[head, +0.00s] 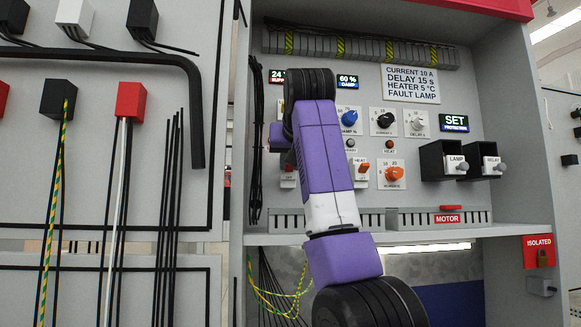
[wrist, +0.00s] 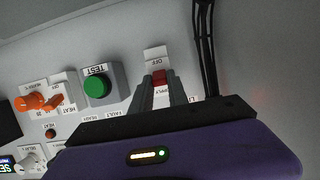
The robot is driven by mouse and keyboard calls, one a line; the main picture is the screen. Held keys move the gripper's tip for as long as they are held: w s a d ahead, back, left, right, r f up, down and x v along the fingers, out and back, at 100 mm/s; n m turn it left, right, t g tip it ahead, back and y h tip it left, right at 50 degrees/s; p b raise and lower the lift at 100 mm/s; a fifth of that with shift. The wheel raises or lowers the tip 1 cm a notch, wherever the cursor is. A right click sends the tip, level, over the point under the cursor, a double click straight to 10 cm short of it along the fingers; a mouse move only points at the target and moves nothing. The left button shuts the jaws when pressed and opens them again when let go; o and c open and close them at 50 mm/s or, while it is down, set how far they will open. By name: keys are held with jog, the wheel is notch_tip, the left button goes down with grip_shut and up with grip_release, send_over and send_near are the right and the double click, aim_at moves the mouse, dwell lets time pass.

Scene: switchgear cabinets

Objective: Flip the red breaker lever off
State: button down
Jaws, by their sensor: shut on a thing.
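The red breaker lever (wrist: 158,77) shows in the wrist view on a light plate marked OFF, with a partly covered supply label below it. The view is turned over, so the lettering is upside down. My gripper (wrist: 159,88) has its two dark fingers on either side of the lever, shut on it. The fingers cover part of the lever and its label.
A green TEST button (wrist: 97,87) sits close to the lever in the wrist view. Black cables (wrist: 204,45) run on its other side. In the head view, a blue knob (head: 349,118), an orange knob (head: 394,174) and a red heat switch (head: 363,168) lie right of my arm.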

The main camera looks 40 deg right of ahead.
notch_tip(320, 180, down, 2)
jog(key=t+h+b, duration=0.1)
jog(key=b, duration=0.1)
jog(key=t+h+b, duration=0.1)
jog(key=t+b, duration=0.1)
jog(key=b, duration=0.1)
jog(key=shift+s+a+b, duration=0.15)
jog(key=shift+b, duration=0.15)
jog(key=shift+f+t+h+b, duration=0.3)
jog(key=shift+t+h+b, duration=0.4)
jog(key=shift+t+b, duration=0.55)
jog(key=c, duration=1.3)
grip_release()
jog(key=b+v, duration=0.3)
jog(key=v, duration=0.4)
jog(key=shift+s+a, duration=0.25)
jog(key=shift+s, duration=0.1)
